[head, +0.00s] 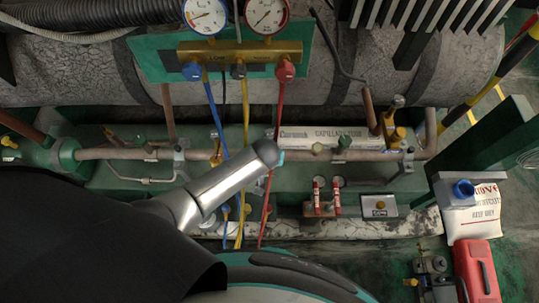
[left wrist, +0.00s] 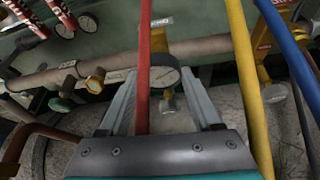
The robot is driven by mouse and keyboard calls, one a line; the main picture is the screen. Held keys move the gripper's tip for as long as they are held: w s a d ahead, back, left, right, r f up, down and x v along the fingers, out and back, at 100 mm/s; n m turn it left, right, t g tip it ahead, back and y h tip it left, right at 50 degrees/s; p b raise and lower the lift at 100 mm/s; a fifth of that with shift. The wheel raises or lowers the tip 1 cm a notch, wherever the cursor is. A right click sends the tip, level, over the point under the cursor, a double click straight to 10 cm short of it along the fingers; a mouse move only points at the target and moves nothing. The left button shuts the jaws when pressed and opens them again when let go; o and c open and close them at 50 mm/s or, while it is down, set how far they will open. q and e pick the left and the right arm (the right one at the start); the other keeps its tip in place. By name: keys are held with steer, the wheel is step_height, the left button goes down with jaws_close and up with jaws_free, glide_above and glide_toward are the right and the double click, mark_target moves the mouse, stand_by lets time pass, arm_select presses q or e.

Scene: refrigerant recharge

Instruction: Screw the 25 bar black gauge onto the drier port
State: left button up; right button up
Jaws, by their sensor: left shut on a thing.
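My left gripper (head: 265,153) reaches in over the pipe in the head view; its wrist covers the fingers and what they hold. In the left wrist view the gripper (left wrist: 157,84) is shut on a small round gauge (left wrist: 163,75) with a white dial and dark rim. Its scale is too small to read. A yellow fitting (left wrist: 156,45) with a white tag stands on the pipe just beyond the gauge; I cannot tell whether they touch or whether this is the drier port. My right gripper is not in view.
Red (head: 271,165), yellow (head: 242,120) and blue (head: 214,110) hoses hang from the brass manifold (head: 240,53) close around the gripper.

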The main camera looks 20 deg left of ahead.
arm_select(q)
steer(key=shift+a, duration=0.1)
steer(key=shift+a+r+m+h+p, duration=0.1)
steer(key=shift+m+h+p, duration=0.4)
steer(key=shift+m, duration=0.4)
steer(key=shift+m+h, duration=0.3)
steer(key=shift+m, duration=0.6)
steer(key=shift+a+m+p, duration=0.1)
steer(key=shift+m+p, duration=0.2)
steer(key=shift+m, duration=0.1)
steer(key=shift+f+m+g+h, duration=0.15)
steer(key=shift+m+h, duration=0.2)
steer(key=shift+m, duration=0.35)
steer(key=shift+f+m+g+h, duration=0.15)
steer(key=shift+m+h, duration=0.2)
steer(key=shift+m, duration=0.35)
steer(key=shift+r, duration=0.1)
